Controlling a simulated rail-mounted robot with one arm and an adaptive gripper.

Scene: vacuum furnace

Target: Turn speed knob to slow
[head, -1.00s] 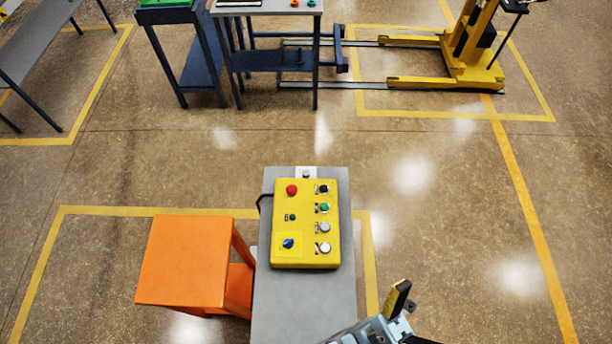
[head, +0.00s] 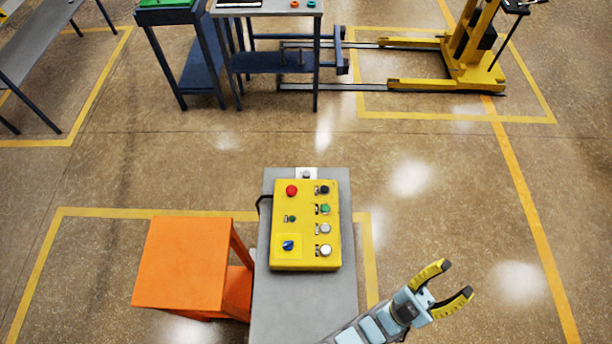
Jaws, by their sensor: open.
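The yellow control box (head: 306,225) lies on a grey stand in the middle of the head view. My gripper (head: 452,283) is to the right of the stand and lower in the picture than the box. Its two yellow-and-black fingers are spread open and empty, apart from the box and the knob.
The box also has a red button (head: 291,190) and several other buttons along its right side. An orange stool (head: 182,265) stands left of the grey stand (head: 302,308). Blue-legged tables and a yellow lifter (head: 475,60) are farther back. The floor between is clear.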

